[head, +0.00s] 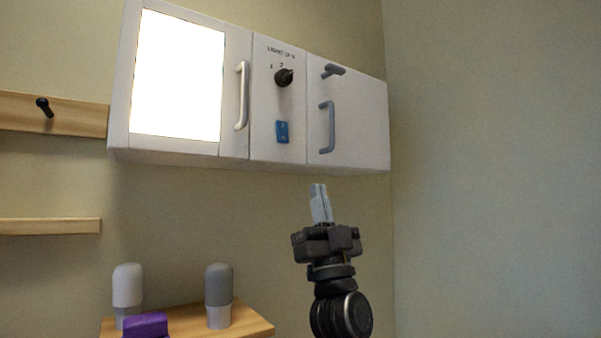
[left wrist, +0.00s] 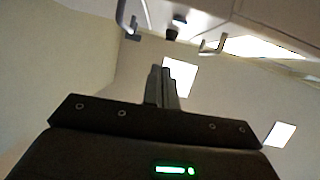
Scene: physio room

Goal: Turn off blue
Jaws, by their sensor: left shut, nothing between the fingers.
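A blue rocker switch (head: 282,132) sits low on the middle panel of a white wall cabinet (head: 262,155), below a black rotary knob (head: 284,77). My left gripper (head: 319,190) points upward below the cabinet, a little right of the blue switch and apart from it. Its fingers are together with nothing between them. My right gripper is not in view.
The cabinet has a bright lit panel (head: 178,75), a white handle (head: 242,95), a grey handle (head: 327,127) and a grey latch (head: 333,71). A wooden shelf (head: 255,325) below holds two bottles and a purple item (head: 146,326). The wall at right is clear.

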